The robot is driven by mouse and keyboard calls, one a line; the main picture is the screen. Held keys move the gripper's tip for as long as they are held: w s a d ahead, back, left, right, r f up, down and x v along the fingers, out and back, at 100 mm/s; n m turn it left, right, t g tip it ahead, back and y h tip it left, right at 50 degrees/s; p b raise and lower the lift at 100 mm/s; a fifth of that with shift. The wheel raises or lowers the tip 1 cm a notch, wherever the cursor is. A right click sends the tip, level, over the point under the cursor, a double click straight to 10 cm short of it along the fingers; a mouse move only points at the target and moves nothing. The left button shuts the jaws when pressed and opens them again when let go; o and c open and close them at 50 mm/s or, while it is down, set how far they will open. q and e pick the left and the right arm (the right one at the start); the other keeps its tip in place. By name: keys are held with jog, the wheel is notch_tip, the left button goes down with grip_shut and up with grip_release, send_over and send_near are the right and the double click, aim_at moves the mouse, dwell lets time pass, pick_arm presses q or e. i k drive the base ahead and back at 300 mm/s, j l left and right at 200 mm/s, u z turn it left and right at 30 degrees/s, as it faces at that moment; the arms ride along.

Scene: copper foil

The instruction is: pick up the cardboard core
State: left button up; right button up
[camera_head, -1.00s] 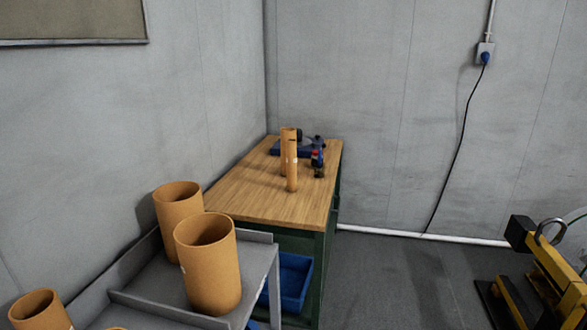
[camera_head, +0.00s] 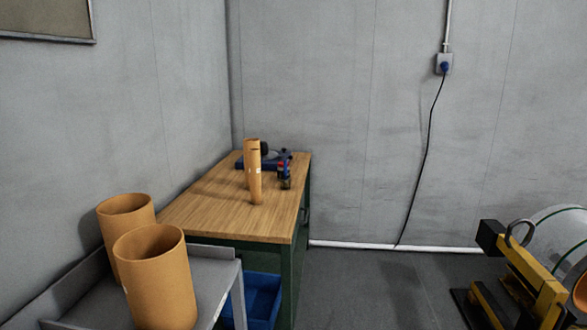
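Two wide, open-topped cardboard cores stand upright on the grey metal cart at the lower left, a nearer one (camera_head: 158,285) and one behind it (camera_head: 126,222) that it partly hides. A narrower tall cardboard core (camera_head: 254,178) stands upright on the wooden workbench. I cannot tell from the view which core the task means. Neither of my grippers is in view.
The grey cart (camera_head: 222,268) has a raised edge. Behind it is the wooden-topped workbench (camera_head: 215,212) with blue and red tools (camera_head: 284,172) and a blue bin (camera_head: 262,298) below. Yellow-black equipment (camera_head: 530,275) stands at right. The grey floor between is clear.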

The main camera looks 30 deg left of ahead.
aim_at(254, 163)
jog(key=i, duration=2.85)
jog(key=i+l+u, duration=0.15)
jog(key=i+u, duration=0.25)
jog(key=i, duration=0.15)
jog(key=i+l+u, duration=0.35)
jog(key=i, duration=0.15)
jog(key=i+l+u, duration=0.4)
jog(key=i+j, duration=0.05)
jog(key=i, duration=0.05)
